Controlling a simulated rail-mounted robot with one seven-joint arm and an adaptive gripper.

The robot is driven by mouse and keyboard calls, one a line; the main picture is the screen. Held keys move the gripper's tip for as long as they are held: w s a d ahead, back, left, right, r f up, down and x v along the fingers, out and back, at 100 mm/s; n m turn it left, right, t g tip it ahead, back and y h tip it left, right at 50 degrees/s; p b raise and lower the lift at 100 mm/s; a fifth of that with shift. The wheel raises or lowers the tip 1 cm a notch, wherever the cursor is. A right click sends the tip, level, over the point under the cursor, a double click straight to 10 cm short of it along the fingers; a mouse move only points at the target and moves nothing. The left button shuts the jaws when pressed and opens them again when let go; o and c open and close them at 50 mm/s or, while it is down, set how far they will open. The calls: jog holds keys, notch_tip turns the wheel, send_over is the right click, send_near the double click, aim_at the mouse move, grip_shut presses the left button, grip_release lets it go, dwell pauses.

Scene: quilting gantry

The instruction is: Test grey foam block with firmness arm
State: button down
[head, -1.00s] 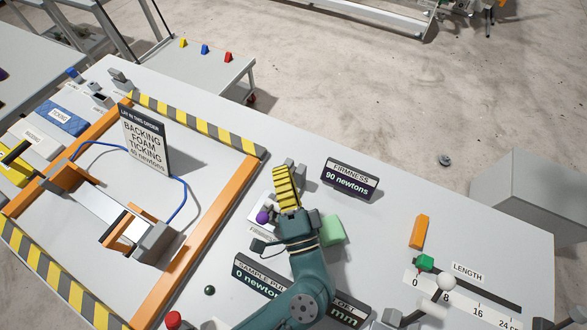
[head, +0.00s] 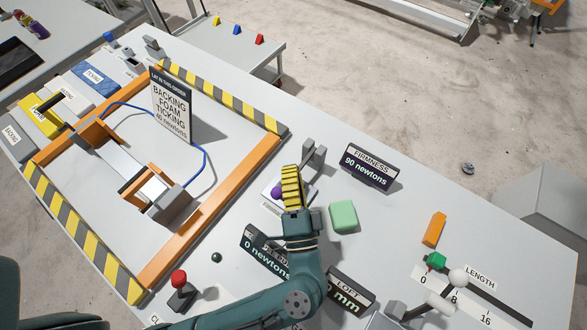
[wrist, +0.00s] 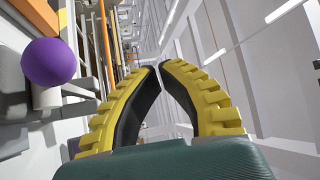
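The firmness arm's purple ball knob (head: 277,193) shows just left of my gripper in the head view. In the wrist view the knob (wrist: 49,62) sits at the left on a white stem (wrist: 47,97), apart from my fingers. My gripper (head: 291,168) has yellow ribbed fingers. In the wrist view its tips (wrist: 160,66) come together with nothing between them. My gripper hides part of the firmness station and its pale plate (head: 268,207). I cannot make out a grey foam block; it may be hidden there. The firmness sign (head: 370,167) reads 90 newtons.
A green foam block (head: 343,216) lies right of my gripper. A grey bracket (head: 315,155) stands behind it. Readout signs (head: 262,253) stand in front. An orange frame (head: 215,205) with an order sign (head: 171,108) is at left. The length gauge (head: 470,295) is at right.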

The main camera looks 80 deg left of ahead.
jog(key=shift+d, duration=0.1)
jog(key=d, duration=1.4)
jog(key=shift+w+d+f, duration=0.35)
jog(key=shift+d+f, duration=0.05)
